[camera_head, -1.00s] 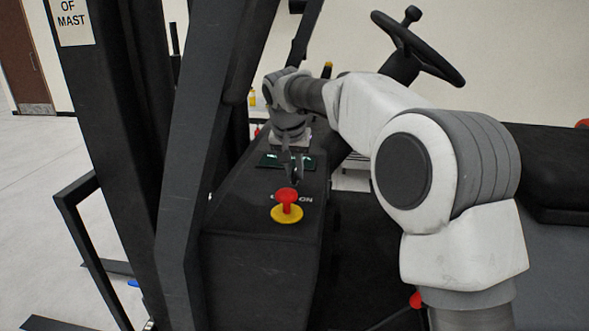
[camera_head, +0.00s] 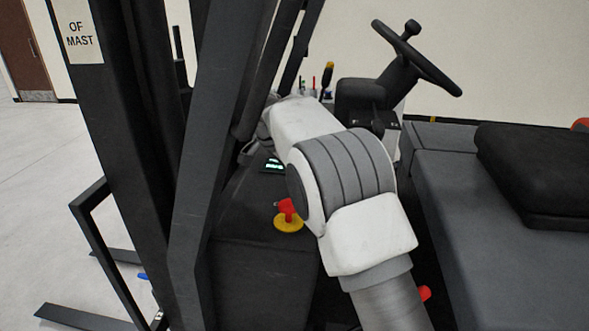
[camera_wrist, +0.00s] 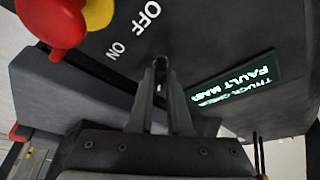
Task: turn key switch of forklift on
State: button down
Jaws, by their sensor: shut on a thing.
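The forklift's black console (camera_head: 235,222) is in the head view, and its top face fills the upper part of the wrist view. White OFF and ON lettering (camera_wrist: 132,28) is printed on it. My gripper (camera_wrist: 160,66) has its two dark fingers close together beside this lettering, pinched on the key switch. The key is almost wholly hidden between the fingertips, so its angle cannot be told. In the head view my arm covers the gripper and the switch.
A red knob on a yellow base (camera_head: 288,214) stands on the console near the gripper; it also shows in the wrist view (camera_wrist: 55,22). A green-lit display (camera_wrist: 236,80) lies right of the fingers. The mast (camera_head: 205,150), steering wheel (camera_head: 420,60) and seat (camera_head: 535,165) surround the arm.

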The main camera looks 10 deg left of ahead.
jog(key=shift+w+r+m+g+p, duration=0.1)
jog(key=shift+m+g+p, duration=0.2)
jog(key=shift+m+p, duration=0.65)
jog(key=c, duration=0.9)
grip_release()
jog(key=shift+h, duration=0.3)
jog(key=shift+o, duration=0.2)
jog(key=shift+r, duration=0.3)
jog(key=r, duration=0.2)
jog(key=d+r+b, duration=0.1)
jog(key=shift+r, duration=0.4)
jog(key=s+d+r+b, duration=0.1)
jog(key=d+r+b, duration=0.1)
jog(key=d+r, duration=0.4)
jog(key=d, duration=0.4)
jog(key=shift+d+r+b, duration=0.25)
jog(key=shift+d+b, duration=0.05)
jog(key=shift+b, duration=0.1)
